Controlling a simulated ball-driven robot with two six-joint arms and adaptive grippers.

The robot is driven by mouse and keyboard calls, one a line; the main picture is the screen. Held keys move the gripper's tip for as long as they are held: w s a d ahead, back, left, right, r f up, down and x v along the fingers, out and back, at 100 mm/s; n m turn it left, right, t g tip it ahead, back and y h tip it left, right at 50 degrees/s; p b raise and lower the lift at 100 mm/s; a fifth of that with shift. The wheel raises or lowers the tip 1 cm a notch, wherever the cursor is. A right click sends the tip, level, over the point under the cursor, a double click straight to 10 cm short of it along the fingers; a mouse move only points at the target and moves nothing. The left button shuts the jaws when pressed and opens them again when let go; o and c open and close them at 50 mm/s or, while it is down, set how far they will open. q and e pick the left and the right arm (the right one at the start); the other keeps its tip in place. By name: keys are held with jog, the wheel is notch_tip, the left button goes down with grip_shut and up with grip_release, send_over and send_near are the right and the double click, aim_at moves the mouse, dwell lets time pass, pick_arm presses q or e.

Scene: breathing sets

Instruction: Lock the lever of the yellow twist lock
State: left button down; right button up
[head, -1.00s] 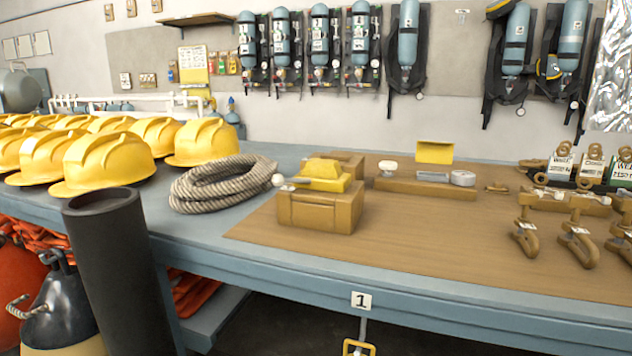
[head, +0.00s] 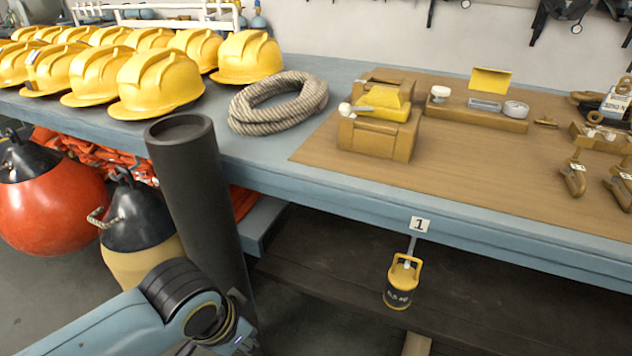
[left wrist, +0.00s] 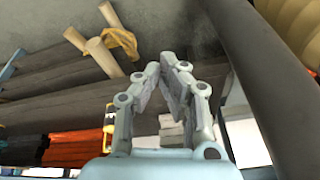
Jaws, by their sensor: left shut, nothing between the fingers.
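The yellow twist lock (head: 384,101) sits on a brown block (head: 375,140) on the workbench in the head view. Its grey lever (head: 362,108) ends in a pale round knob (head: 345,109) and points left. I cannot tell from here whether the lever is locked. My left arm comes in low at the left of the head view, below the bench top and well away from the lock. In the left wrist view my left gripper (left wrist: 175,72) is shut and empty, its fingertips close together. My right gripper is not in view.
A dark upright tube (head: 190,190) stands before the bench, beside my left arm. Yellow helmets (head: 158,82) and a coiled rope (head: 278,103) lie left of the lock. A yellow-handled canister (head: 401,285) is below the bench edge. The brown mat (head: 480,165) has bare room in front.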

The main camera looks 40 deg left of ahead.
pick_arm(q)
jog(key=w+d+r+n+t+h+p, duration=0.1)
jog(key=w+d+r+t+h, duration=0.15)
jog(key=w+r, duration=0.45)
jog(key=w+d+r+n+t+h, duration=0.1)
jog(key=w+d+r+t+h, duration=0.2)
jog(key=r, duration=0.7)
jog(key=w+d+r+n+t+h+p, duration=0.1)
jog(key=w+d+r+t, duration=0.4)
jog(key=r, duration=0.4)
jog(key=w+a+r+n+t+y, duration=0.5)
jog(key=a+n, duration=0.3)
jog(key=n, duration=0.1)
jog(key=a+f+n+g+y, duration=0.1)
jog(key=a+f+n+y, duration=0.2)
jog(key=a+n+y, duration=0.4)
jog(key=a+n, duration=0.1)
jog(key=a, duration=0.1)
jog(key=shift+w+a+n+y, duration=0.35)
jog(key=shift+n, duration=0.05)
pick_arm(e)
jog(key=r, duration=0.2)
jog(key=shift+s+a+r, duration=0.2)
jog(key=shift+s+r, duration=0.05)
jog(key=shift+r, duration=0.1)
